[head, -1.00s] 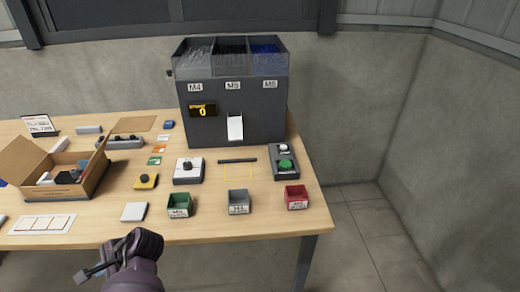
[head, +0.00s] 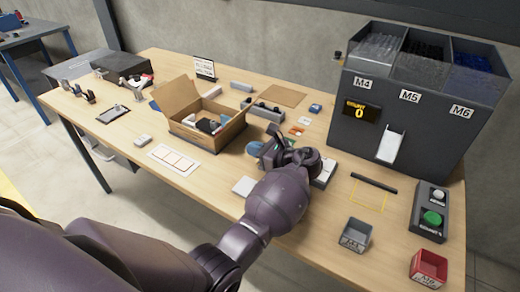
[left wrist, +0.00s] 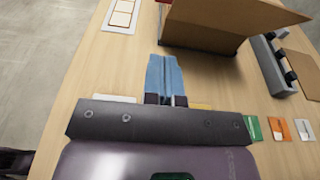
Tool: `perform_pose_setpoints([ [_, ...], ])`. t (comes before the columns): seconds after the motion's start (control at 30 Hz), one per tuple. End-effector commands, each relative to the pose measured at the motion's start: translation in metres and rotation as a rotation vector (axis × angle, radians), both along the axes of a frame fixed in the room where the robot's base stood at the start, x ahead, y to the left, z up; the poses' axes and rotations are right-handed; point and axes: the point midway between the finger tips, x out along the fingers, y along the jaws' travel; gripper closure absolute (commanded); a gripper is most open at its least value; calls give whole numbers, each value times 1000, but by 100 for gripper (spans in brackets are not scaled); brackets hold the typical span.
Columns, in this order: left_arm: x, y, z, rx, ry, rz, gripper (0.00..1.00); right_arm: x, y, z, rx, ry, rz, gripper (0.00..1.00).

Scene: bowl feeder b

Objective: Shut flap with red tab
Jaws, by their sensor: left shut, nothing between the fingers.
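An open cardboard box (head: 228,136) stands mid-table in the head view. One flap (head: 178,97) stands up and leans outward at its far left side. I cannot tell whether this is the red tab. My left gripper (head: 264,148) is shut and empty, over the table just right of the box. Its blue fingers (left wrist: 165,62) point toward the box in the left wrist view, apart from it. My right gripper is not in view.
A dark dispenser (head: 450,135) stands at the back right. A white card (head: 174,158) lies left of the box. My left arm hides part of the front table.

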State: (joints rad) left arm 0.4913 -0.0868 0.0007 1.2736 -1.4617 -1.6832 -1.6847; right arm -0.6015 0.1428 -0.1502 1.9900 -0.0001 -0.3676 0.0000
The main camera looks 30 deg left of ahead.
Motion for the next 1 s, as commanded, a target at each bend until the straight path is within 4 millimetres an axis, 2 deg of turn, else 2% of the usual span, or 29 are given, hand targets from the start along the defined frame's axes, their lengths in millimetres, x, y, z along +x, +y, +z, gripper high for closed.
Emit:
perform_pose_setpoints([
  [0.03, 0, 10, -7, 1, 2, 2, 100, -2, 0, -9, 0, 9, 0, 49],
  [0.1, 1, 22, -9, 2, 3, 1, 100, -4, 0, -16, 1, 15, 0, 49],
  [0.33, 4, 61, -17, 1, 3, 0, 100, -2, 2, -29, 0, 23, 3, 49],
  [0.5, 6, 80, 2, 0, -2, -1, 100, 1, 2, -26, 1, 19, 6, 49],
  [0.7, 7, 91, 11, 0, -2, -1, 100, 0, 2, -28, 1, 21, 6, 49],
  [1.0, 7, 93, 12, -1, -1, -1, 100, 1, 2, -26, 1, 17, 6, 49],
])
